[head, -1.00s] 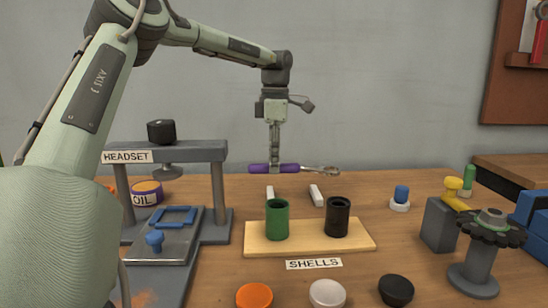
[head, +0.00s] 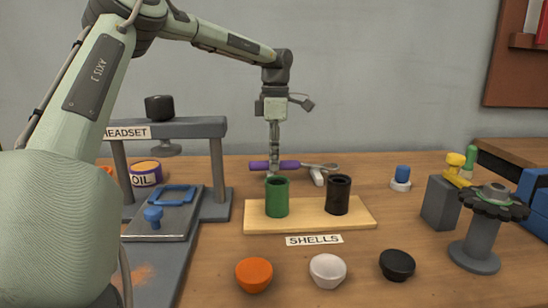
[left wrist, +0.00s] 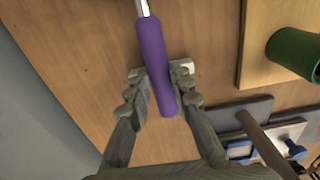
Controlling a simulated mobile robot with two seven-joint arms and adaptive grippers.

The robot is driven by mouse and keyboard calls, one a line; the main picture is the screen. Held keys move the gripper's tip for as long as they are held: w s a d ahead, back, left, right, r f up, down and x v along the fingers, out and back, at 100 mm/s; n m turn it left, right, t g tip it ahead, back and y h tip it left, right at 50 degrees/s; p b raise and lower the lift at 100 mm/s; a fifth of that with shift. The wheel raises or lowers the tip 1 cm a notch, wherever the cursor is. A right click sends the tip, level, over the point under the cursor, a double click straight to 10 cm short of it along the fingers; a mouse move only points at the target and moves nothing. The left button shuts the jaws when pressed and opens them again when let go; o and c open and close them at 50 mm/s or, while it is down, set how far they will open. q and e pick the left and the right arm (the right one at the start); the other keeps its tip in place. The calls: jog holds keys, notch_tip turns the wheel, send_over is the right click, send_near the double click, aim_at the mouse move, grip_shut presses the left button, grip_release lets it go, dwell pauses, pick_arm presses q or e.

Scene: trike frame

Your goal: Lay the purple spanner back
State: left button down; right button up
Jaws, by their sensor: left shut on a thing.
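The purple spanner (head: 290,165) lies level across my left gripper (head: 274,166) in the head view, behind the shells board, with its metal end to the right. My left gripper is shut on the purple handle. In the left wrist view the handle (left wrist: 152,55) runs between the fingers of the left gripper (left wrist: 159,88). A white block (head: 317,177) stands on the table just below the metal end. White pieces (left wrist: 184,67) show beside the handle in the wrist view. I cannot tell whether the spanner touches them. My right gripper is out of view.
The shells board (head: 310,214) holds a green cup (head: 277,198) and a black cup (head: 338,196) in front of the spanner. A blue-topped piece (head: 401,178) stands to the right.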

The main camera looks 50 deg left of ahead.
pick_arm(q)
jog(key=shift+f, duration=0.1)
jog(key=c, duration=1.3)
grip_release()
notch_tip(320, 180, up, 12)
jog(key=shift+w, duration=0.1)
jog(key=shift+f, duration=0.1)
